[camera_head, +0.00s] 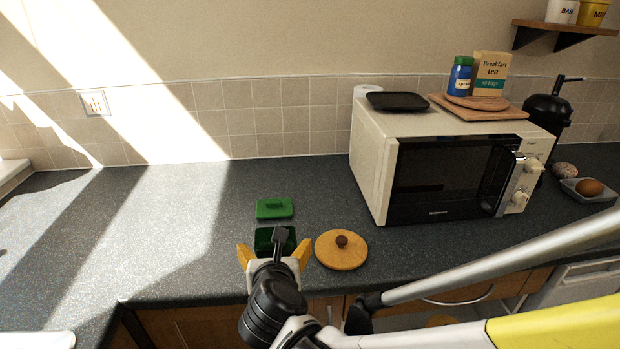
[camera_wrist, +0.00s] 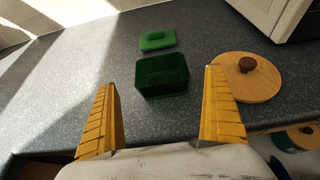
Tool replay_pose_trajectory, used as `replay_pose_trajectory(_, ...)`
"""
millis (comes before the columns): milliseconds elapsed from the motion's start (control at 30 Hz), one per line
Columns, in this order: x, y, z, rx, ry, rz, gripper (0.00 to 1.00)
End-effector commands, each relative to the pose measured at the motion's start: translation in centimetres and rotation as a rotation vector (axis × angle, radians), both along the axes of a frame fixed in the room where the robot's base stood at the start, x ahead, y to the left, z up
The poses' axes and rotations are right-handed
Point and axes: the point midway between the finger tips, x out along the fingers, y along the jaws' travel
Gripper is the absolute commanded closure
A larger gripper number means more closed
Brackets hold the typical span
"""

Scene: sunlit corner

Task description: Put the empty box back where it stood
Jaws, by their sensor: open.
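The green box (camera_wrist: 162,90) stands open and upright on the dark counter, and its dark inside looks empty. In the head view the box (camera_head: 262,241) is partly hidden behind my gripper (camera_head: 273,253). Its green lid (camera_head: 274,208) lies apart on the counter just behind it, and also shows in the wrist view (camera_wrist: 157,39). My gripper (camera_wrist: 160,80) is open and empty. Its yellow fingers appear on the left and right of the box, with gaps to both sides. I cannot tell how far the fingertips are above the counter.
A round wooden lid (camera_head: 341,251) with a brown knob lies close to the right of the box. A microwave (camera_head: 372,152) stands further right, with a black tray (camera_head: 398,101) and boards on top. The counter (camera_head: 170,240) is clear to the left, partly sunlit.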

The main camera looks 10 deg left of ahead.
Motion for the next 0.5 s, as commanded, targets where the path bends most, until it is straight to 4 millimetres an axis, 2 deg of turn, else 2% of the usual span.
replay_pose_trajectory(33,-1.1,-0.2,0.9,0.0,0.001,0.002,0.0)
replay_pose_trajectory(200,-3.7,-0.8,2.0,-0.001,0.001,0.001,0.0)
replay_pose_trajectory(367,-4.5,-1.7,2.5,0.023,0.013,-0.022,0.0)
replay_pose_trajectory(467,-3.9,-4.8,2.7,0.163,0.083,-0.149,0.0)
replay_pose_trajectory(500,-3.5,-6.9,2.8,0.265,0.129,-0.24,0.0)
